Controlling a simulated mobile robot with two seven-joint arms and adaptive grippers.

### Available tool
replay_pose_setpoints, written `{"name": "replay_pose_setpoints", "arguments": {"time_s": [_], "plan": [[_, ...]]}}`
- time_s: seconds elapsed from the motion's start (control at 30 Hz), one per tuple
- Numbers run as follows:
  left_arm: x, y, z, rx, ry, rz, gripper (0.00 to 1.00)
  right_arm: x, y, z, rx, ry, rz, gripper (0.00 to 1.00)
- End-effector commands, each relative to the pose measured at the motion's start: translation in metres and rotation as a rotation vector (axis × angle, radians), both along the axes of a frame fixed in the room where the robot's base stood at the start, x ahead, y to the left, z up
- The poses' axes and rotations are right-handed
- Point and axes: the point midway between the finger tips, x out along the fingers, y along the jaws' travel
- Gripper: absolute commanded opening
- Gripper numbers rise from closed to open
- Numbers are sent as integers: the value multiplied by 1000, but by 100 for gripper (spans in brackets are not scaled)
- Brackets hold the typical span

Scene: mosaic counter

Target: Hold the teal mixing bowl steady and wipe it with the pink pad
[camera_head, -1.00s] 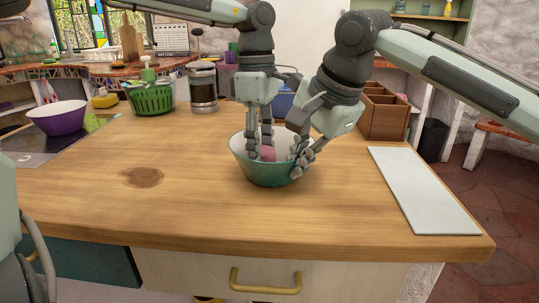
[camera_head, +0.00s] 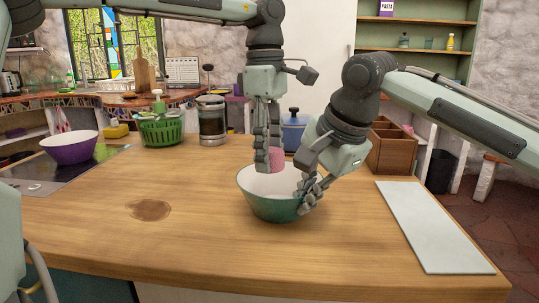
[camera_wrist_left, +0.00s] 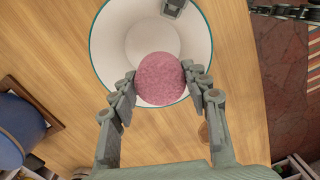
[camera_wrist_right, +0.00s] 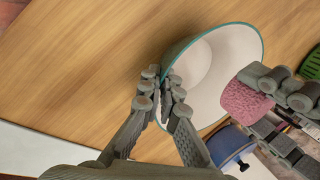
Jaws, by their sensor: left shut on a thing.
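The teal mixing bowl (camera_head: 268,209), white inside, stands upright on the wooden counter. My left gripper (camera_head: 268,166) points down and is shut on the round pink pad (camera_head: 278,158), holding it just above the bowl's opening. In the left wrist view the pad (camera_wrist_left: 160,78) sits between the fingertips, with the bowl's white inside (camera_wrist_left: 118,45) behind it. My right gripper (camera_head: 307,192) is at the bowl's right rim. In the right wrist view its fingers (camera_wrist_right: 165,98) lie on both sides of the bowl wall, closed on it. The bowl looks empty inside.
A white board (camera_head: 430,225) lies at the right edge and a wooden divided box (camera_head: 392,150) stands behind it. A blue pot (camera_head: 293,130), glass jar (camera_head: 212,120), green basket (camera_head: 162,130) and purple bowl (camera_head: 70,148) are farther back. The counter's front left is clear.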

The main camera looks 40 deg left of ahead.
Motion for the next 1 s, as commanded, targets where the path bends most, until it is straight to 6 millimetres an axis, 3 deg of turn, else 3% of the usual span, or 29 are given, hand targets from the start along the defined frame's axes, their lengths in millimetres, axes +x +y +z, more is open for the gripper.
{"name": "replay_pose_setpoints", "arguments": {"time_s": [0.23,0.47,0.77,1.0], "plan": [[0,0,0,0,0,0,19,0,0,-1,-2,1,-1,0],[0,0,0,0,0,0,19,0,0,-1,-1,1,-1,29],[0,0,0,0,0,0,19,0,-1,1,0,0,-1,29],[0,0,0,0,0,0,19,-3,-13,31,1,-3,-1,29]]}}
